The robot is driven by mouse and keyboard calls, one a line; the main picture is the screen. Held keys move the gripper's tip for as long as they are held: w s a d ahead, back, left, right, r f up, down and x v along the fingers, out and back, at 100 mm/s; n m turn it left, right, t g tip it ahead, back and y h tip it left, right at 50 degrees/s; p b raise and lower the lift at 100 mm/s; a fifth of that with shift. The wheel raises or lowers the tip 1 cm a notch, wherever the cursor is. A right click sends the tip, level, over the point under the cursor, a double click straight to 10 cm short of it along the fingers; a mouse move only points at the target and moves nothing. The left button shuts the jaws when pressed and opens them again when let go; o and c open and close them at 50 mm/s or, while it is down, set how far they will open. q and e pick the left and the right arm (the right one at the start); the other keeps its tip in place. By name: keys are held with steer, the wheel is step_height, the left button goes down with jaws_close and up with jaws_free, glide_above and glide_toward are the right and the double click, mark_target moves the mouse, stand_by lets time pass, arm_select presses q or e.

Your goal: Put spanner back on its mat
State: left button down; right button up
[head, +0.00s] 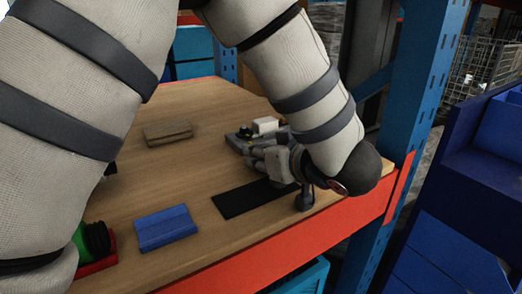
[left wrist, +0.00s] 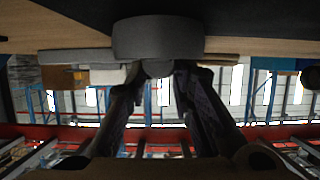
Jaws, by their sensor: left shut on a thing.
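A flat black mat (head: 240,200) lies on the wooden table near its front edge, and its visible part is bare. My left gripper (head: 285,165) is low over the table at the mat's far right end. In the left wrist view the left gripper (left wrist: 158,72) is shut, its two dark fingers closing on a dark grey rounded piece (left wrist: 158,38). This piece seems to be the spanner; its full shape is hidden. In the head view the hand covers most of what it holds. My right gripper is not in view.
A grey tray with white and green items (head: 262,128) stands behind the gripper, close to it. A tan block (head: 168,132), a blue block (head: 165,228) and a red tray with a green item (head: 97,262) stand left. A blue post (head: 415,90) rises at right.

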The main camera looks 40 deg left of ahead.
arm_select(q)
steer(key=shift+f, duration=0.1)
steer(key=c, duration=1.3)
jaws_free()
